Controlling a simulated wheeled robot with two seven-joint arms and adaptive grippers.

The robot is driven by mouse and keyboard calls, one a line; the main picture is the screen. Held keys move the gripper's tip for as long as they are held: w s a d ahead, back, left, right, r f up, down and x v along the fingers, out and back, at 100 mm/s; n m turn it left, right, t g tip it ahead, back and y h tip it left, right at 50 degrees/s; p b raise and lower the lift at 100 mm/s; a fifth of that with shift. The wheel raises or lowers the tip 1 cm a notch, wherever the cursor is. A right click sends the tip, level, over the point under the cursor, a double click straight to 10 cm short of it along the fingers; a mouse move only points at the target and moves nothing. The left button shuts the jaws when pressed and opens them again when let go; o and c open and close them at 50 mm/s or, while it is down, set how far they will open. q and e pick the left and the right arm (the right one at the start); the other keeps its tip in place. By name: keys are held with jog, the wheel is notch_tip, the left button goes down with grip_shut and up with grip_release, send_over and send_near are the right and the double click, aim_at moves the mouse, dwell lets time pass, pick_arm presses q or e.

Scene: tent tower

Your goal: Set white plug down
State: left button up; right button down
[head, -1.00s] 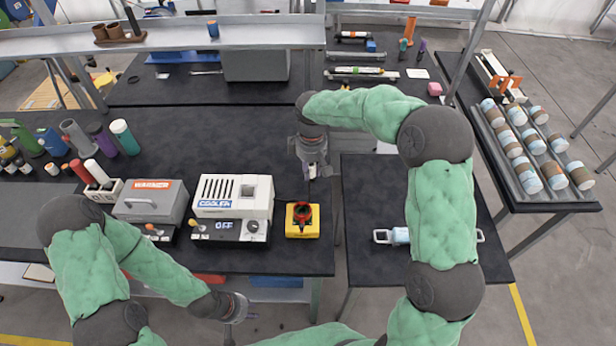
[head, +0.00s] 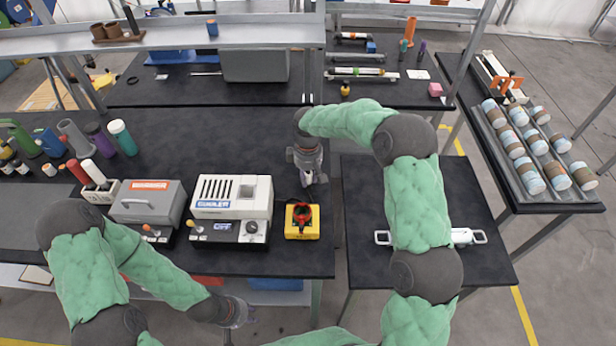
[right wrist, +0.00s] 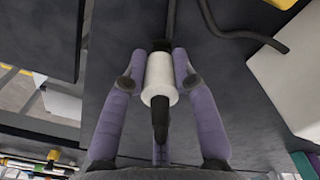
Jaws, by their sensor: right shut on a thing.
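The white plug (right wrist: 160,80), a short white cylinder with black parts at both ends, is between the purple fingers of my right gripper (right wrist: 159,62) in the right wrist view. The fingers are shut on it, above or near the dark table top; whether it touches is unclear. In the head view my right gripper (head: 313,180) points down at the right edge of the dark bench (head: 180,165), just behind the yellow box. The plug is not clearly visible there. My left gripper (head: 240,314) is low, in front of the bench, and its fingers are too small to read.
A yellow box with a red ring (head: 302,222) stands just in front of my right gripper. The white cooler (head: 232,205) and grey warmer (head: 147,202) are to its left. A black cable (right wrist: 245,38) lies nearby. A gap separates the bench from the right table (head: 365,265).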

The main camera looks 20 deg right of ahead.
jog(key=shift+f, duration=0.2)
jog(key=c, duration=1)
grip_release()
notch_tip(320, 180, up, 12)
jog(key=shift+r+p, duration=0.25)
jog(key=shift+p, duration=0.9)
